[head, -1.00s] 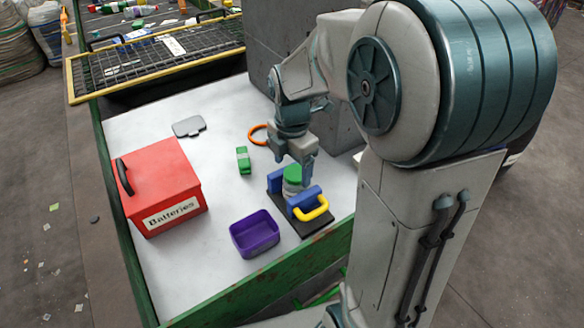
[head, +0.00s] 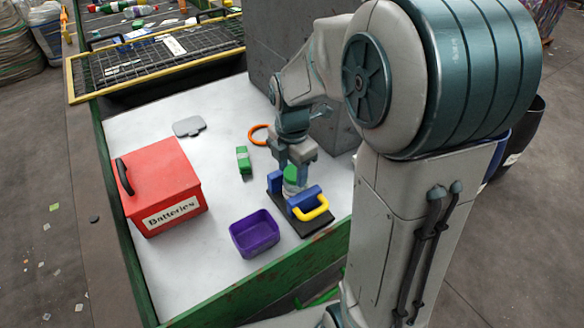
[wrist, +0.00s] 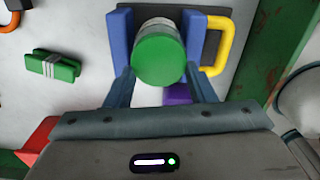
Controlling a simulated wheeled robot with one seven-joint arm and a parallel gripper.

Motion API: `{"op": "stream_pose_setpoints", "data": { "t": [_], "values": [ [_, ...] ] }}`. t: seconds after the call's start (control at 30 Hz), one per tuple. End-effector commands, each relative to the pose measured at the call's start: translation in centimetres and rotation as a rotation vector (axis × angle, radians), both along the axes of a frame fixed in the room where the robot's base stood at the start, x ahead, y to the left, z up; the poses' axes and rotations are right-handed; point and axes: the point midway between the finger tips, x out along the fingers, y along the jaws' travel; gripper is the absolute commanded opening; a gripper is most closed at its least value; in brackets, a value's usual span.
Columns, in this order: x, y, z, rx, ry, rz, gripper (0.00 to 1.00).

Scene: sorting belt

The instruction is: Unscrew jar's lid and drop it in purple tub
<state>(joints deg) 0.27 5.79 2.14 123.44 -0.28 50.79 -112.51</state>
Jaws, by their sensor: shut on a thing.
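The jar (wrist: 158,24) is a clear vessel with a round green lid (wrist: 158,60), held upright between the blue jaws (wrist: 118,35) of a vise on a dark base. The green lid also shows in the head view (head: 291,173), on top of the jar. My gripper (wrist: 160,78) points down with a finger on either side of the lid and is shut on it. In the head view my gripper (head: 294,168) is over the vise. The purple tub (head: 255,234) stands left of and nearer than the vise, and looks empty. The wrist view shows only a sliver of it.
The vise has a yellow handle (head: 312,210). A red Batteries box (head: 160,185) stands at the left. A green block (head: 243,160), an orange ring (head: 257,134) and a grey plate (head: 188,127) lie on the white table. A grey block stands behind.

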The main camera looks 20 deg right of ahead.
Motion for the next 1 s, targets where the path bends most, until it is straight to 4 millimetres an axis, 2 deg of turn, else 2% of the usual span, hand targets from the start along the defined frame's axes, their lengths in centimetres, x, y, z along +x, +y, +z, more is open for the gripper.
{"op": "stream_pose_setpoints", "data": {
  "t": [0.37,0.8,1.0],
  "values": [
    [-0.02,-0.01,-0.29,0.000,0.001,0.019,0.29],
    [-0.07,0.04,-0.31,0.002,0.003,0.461,0.29],
    [-0.08,0.05,-0.43,0.002,0.004,0.505,0.29]
  ]
}}
